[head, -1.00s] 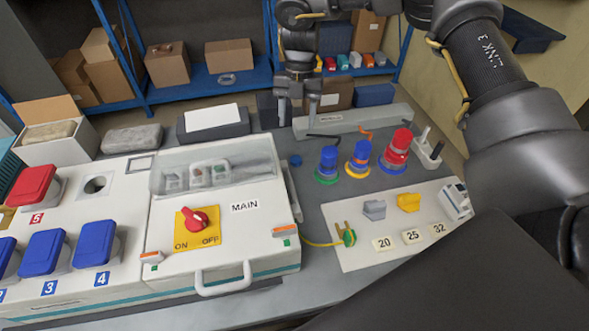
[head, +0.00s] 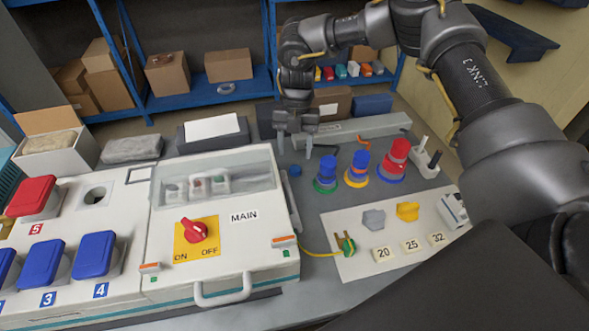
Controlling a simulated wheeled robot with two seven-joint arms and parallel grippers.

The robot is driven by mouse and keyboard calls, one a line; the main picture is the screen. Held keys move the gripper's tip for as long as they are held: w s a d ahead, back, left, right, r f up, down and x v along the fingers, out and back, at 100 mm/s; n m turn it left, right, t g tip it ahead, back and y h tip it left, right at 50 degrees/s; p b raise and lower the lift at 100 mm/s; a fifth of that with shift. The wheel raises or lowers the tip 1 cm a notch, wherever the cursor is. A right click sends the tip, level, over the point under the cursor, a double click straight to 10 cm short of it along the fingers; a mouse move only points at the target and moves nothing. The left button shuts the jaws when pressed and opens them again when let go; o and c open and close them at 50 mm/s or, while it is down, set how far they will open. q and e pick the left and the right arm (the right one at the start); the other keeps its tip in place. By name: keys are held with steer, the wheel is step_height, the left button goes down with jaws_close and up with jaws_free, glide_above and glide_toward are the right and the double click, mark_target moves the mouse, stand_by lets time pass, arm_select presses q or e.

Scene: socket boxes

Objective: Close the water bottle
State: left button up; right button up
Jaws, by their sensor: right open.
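I see no clear water bottle in the head view. A small round blue piece (head: 295,171), which may be a cap, lies on the grey table just right of the MAIN box. My right gripper (head: 295,142) hangs fingers-down over the back of the table, behind the blue piece. Its two fingers are apart with nothing seen between them. My left gripper is out of view.
The white MAIN box (head: 222,262) with a red switch (head: 193,229) fills the centre. Blue (head: 326,171) and red (head: 394,158) plugs stand to the right, behind a white panel (head: 345,262). A long grey bar (head: 365,127) lies at the back.

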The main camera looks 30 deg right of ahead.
mark_target(295, 169)
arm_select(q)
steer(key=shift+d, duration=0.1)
arm_select(e)
steer(key=shift+f, duration=0.3)
steer(key=p+x, duration=0.1)
steer(key=x, duration=0.2)
steer(key=shift+d+f, duration=0.1)
steer(key=shift+f, duration=0.2)
steer(key=shift+s+f, duration=0.1)
steer(key=shift+f, duration=0.4)
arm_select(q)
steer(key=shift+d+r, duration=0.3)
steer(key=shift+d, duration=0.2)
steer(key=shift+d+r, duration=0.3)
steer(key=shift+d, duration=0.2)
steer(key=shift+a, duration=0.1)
arm_select(e)
steer(key=shift+c, duration=0.3)
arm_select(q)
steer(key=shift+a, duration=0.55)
arm_select(e)
steer(key=c, duration=1)
